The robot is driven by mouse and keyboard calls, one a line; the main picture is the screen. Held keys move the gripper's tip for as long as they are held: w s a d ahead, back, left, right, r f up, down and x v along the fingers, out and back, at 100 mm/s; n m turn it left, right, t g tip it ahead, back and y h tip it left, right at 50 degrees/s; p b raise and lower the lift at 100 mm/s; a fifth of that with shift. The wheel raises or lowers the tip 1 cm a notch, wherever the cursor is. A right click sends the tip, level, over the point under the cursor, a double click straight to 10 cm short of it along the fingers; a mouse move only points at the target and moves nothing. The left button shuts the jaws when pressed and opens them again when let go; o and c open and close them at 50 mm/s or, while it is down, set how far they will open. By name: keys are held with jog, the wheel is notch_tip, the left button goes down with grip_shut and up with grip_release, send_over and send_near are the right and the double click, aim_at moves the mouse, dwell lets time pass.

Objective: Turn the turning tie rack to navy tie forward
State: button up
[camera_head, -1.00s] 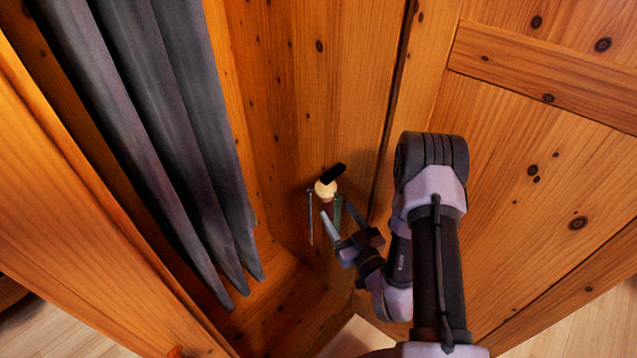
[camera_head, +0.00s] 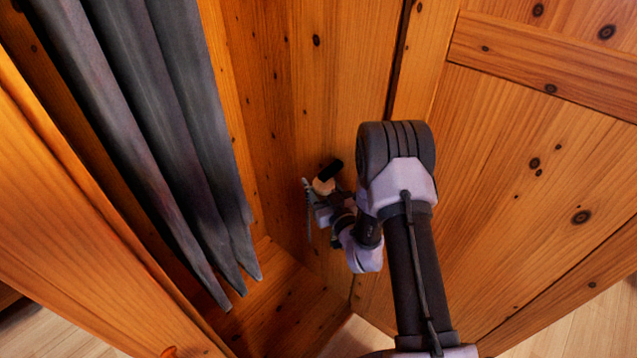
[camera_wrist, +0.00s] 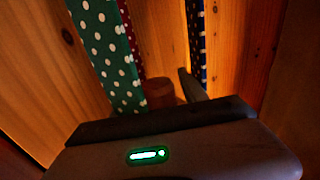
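The turning tie rack shows in the head view as a pale round knob (camera_head: 323,186) with a dark piece above it, on the wardrobe's inner wall. In the wrist view a green tie with white dots (camera_wrist: 108,50) hangs close at the left. A maroon tie (camera_wrist: 131,32) is partly hidden behind it. A dark navy dotted tie (camera_wrist: 197,45) hangs right of centre. A wooden peg or post (camera_wrist: 160,93) stands between them. My gripper (camera_head: 312,200) is at the rack, just below the knob. One dark finger shows beside the post; the other is hidden, so its opening is unclear.
Grey hanging cloths (camera_head: 170,130) fill the wardrobe's left side, apart from my gripper. A wooden panelled door (camera_head: 510,170) stands at the right behind my arm. The wardrobe floor (camera_head: 285,300) below is clear.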

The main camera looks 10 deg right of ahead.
grip_shut()
jog(key=n+y+b, duration=0.1)
jog(key=y, duration=0.1)
jog(key=n+g+y, duration=0.1)
jog(key=shift+a+f+y+b, duration=0.1)
jog(key=shift+a+y+b, duration=0.1)
jog(key=shift+y+b, duration=0.2)
jog(key=shift+s+a+n+g+y+b, duration=0.15)
jog(key=shift+a+n+g+y, duration=0.05)
jog(key=shift+n+g+y, duration=0.45)
jog(key=shift+s+a+n+g+y+b, duration=0.15)
jog(key=shift+n+g+y, duration=0.3)
jog(key=shift+n+y, duration=0.3)
jog(key=shift+o, duration=1.4)
grip_release()
